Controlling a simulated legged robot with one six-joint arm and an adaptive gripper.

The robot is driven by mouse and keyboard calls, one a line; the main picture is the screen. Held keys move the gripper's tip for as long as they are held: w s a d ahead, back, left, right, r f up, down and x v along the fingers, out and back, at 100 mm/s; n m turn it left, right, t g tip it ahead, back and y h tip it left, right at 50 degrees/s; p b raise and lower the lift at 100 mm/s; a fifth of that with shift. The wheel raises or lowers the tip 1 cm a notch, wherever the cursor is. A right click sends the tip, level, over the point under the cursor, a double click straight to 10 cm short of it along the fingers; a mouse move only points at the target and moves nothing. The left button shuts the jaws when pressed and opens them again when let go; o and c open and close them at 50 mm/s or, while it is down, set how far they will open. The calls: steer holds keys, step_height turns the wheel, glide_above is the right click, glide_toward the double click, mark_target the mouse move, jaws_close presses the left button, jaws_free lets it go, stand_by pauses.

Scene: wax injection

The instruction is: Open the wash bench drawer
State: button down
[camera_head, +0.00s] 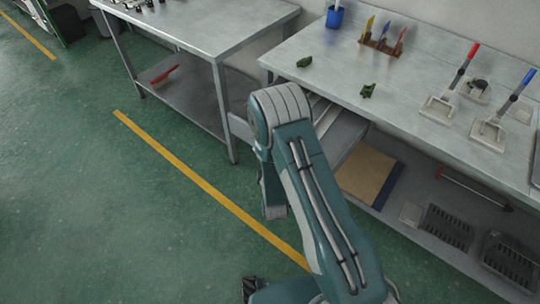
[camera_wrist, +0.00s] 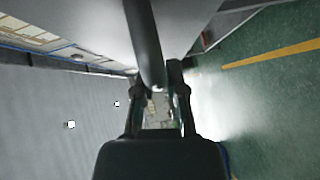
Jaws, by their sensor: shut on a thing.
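The wash bench (camera_head: 420,100) is the grey metal table at the right of the head view. Its drawer (camera_head: 345,132) shows under the left part of the top, as grey panels standing out past the front edge. My arm hides much of it, so how far it is out is hard to tell. In the wrist view, a dark rounded bar, seemingly the drawer handle (camera_wrist: 145,42), runs down between the fingers of my gripper (camera_wrist: 158,90). My gripper is shut on this bar. The arm hides my gripper in the head view.
On the bench are a blue cup (camera_head: 334,17), small green pieces (camera_head: 368,91), and red-handled (camera_head: 462,65) and blue-handled tools (camera_head: 515,90). The lower shelf holds a brown board (camera_head: 368,176) and black baskets (camera_head: 447,228). Another table (camera_head: 200,25) stands left. Green floor is clear at left.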

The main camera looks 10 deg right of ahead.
steer(key=shift+s+f, duration=0.2)
steer(key=shift+f, duration=0.1)
steer(key=c, duration=0.7)
jaws_free()
steer(key=shift+w+r, duration=0.1)
steer(key=shift+w, duration=0.05)
steer(key=s, duration=0.4)
steer(key=s+r, duration=0.1)
steer(key=s, duration=0.6)
steer(key=shift+s+r, duration=0.3)
steer(key=shift+s, duration=0.1)
